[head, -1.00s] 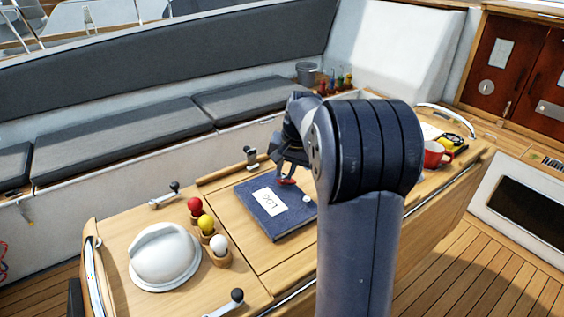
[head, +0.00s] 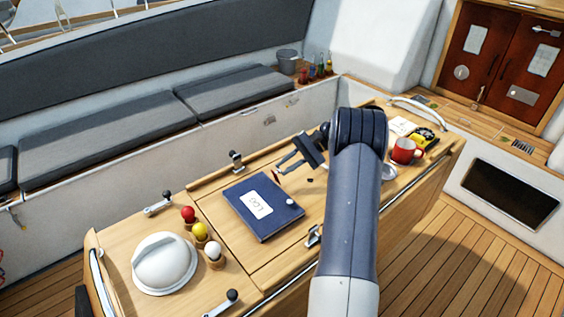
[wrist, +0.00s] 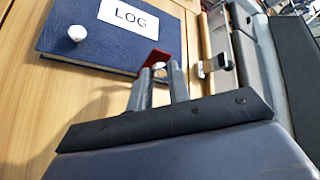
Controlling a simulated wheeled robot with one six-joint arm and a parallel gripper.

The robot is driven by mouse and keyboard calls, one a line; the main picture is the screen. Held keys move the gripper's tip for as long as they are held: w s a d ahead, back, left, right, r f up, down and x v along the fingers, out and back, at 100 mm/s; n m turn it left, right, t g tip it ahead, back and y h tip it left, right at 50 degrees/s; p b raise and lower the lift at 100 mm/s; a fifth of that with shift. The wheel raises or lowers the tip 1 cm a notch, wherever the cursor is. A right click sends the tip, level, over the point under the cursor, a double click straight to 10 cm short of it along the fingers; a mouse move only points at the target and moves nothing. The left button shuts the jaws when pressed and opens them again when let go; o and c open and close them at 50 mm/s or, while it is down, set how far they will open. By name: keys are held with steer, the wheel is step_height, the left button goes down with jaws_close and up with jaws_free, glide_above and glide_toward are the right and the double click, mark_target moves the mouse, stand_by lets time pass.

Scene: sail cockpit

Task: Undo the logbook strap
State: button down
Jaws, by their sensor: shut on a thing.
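The dark blue logbook (head: 255,222) lies flat on the wooden table; its white LOG label (head: 260,204) faces up. It also shows in the wrist view (wrist: 100,52). A white round stud (head: 290,201) stands on its cover, with nothing over it. My gripper (head: 281,168) is beyond the book's far right edge, its fingers pointing left. In the wrist view my gripper (wrist: 161,74) is shut on the red strap (wrist: 153,57), which has a pale ring at its end. The red strap also shows in the head view (head: 276,177), clear of the stud. Its attachment is hidden.
A white dome (head: 165,265) and red, yellow and white balls (head: 200,231) in holders stand at the table's left. A winch handle (head: 236,161) is behind the book. A red mug (head: 404,151) and yellow item (head: 425,136) stand at the right.

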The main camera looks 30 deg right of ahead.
steer(key=shift+w+d+f+m+y+b, duration=0.1)
steer(key=shift+d+f+m+y+b, duration=0.3)
steer(key=shift+y, duration=0.65)
steer(key=shift+w+d+f+m+y, duration=0.1)
steer(key=shift+d+f+y, duration=0.45)
steer(key=shift+y, duration=0.5)
steer(key=shift+d+r, duration=0.1)
steer(key=c, duration=1.3)
jaws_free()
steer(key=shift+r, duration=0.1)
